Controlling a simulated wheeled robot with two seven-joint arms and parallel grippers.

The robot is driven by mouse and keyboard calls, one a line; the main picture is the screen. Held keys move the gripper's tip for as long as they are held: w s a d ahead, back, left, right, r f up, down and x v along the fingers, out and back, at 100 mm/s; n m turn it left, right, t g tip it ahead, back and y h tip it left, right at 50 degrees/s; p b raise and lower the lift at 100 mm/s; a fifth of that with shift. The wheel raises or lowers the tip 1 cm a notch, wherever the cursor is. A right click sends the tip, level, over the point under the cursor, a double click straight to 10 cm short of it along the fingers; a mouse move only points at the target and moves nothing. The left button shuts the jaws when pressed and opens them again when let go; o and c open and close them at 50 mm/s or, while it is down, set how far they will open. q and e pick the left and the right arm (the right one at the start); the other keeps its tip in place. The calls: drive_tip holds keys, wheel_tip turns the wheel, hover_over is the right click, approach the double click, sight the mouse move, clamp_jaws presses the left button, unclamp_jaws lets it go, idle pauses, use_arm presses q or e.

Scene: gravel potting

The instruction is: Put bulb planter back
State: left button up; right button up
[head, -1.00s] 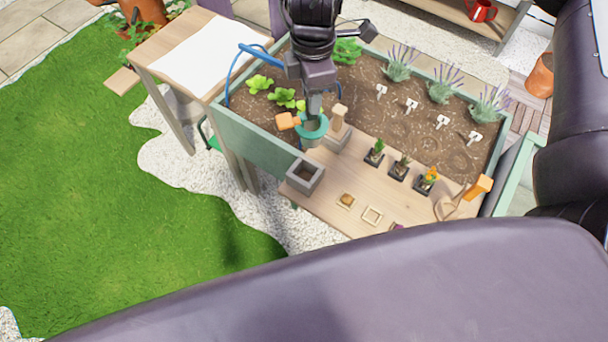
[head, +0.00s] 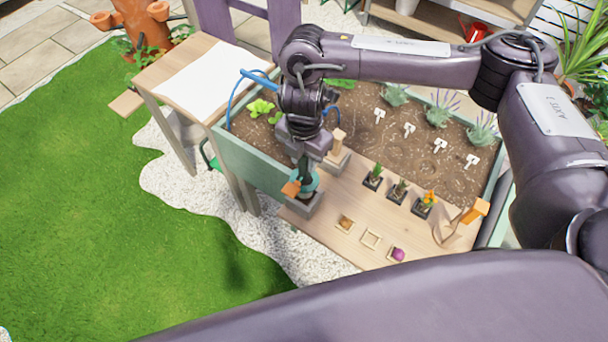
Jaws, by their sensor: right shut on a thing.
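The bulb planter (head: 307,184) has a teal top and an orange part (head: 291,187) at its side. My right gripper (head: 305,170) reaches down from above and is shut on it. The planter is upright at the grey square holder (head: 308,211) on the left end of the wooden shelf. Its lower part is hidden, and I cannot tell whether it rests in the holder or hangs just over it. My left gripper is not in view.
A block with a wooden-handled tool (head: 337,148) stands close right of the planter. Several small potted plants (head: 398,190), square trays (head: 370,238) and a purple bulb (head: 398,254) are on the shelf (head: 340,220). The soil bed (head: 400,150) lies behind.

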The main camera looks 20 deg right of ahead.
sight(304, 175)
wheel_tip(304, 175, down, 4)
drive_tip(key=shift+r, duration=0.25)
drive_tip(key=shift+f+b, duration=0.65)
drive_tip(key=shift+f, duration=1.3)
drive_tip(key=o, duration=1)
drive_tip(key=shift+r, duration=0.25)
wheel_tip(304, 175, up, 12)
drive_tip(key=shift+f+p, duration=0.15)
drive_tip(key=shift+p, duration=0.5)
